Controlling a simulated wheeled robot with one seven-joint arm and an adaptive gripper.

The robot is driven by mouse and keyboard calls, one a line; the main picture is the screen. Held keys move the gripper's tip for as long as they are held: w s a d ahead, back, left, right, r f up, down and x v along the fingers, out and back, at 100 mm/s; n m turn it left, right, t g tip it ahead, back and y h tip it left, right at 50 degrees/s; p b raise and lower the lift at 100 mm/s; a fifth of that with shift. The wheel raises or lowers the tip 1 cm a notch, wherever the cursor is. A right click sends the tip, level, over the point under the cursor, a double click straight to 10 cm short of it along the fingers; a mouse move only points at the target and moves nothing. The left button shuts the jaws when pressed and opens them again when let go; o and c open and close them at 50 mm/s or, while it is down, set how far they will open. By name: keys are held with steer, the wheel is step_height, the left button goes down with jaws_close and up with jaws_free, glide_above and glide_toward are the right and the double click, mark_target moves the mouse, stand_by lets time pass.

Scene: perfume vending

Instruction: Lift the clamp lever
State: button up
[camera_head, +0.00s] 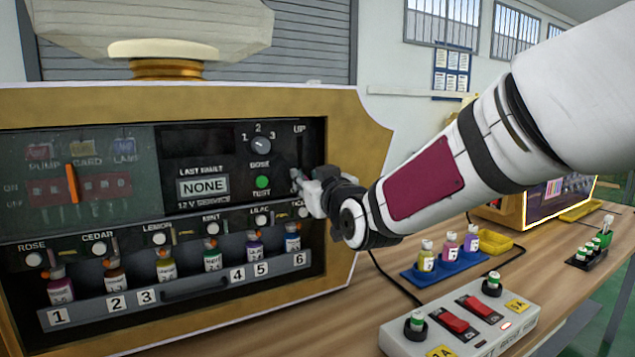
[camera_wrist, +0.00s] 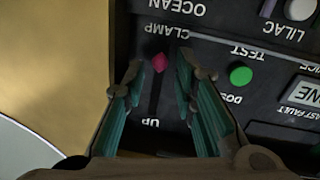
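The clamp lever shows in the wrist view as a small red knob (camera_wrist: 159,62) on a dark vertical slot, close to the word CLAMP and away from the word UP. This view is upside down. My gripper (camera_wrist: 161,78) is open, with one teal-padded finger on each side of the knob and a gap visible on both sides. In the head view my gripper (camera_head: 308,188) is at the right side of the machine's black panel, below the UP label. It hides the lever there. I cannot tell whether the fingertips touch the panel.
A green TEST button (camera_head: 262,182) and a dose dial (camera_head: 260,145) sit left of the slot. Perfume bottles stand in a numbered rack (camera_head: 190,288) below. On the table are a switch box (camera_head: 460,325) and a blue tray (camera_head: 445,273) with bottles.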

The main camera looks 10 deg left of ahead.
steer(key=shift+w+a, duration=0.35)
steer(key=shift+w, duration=0.25)
jaws_close()
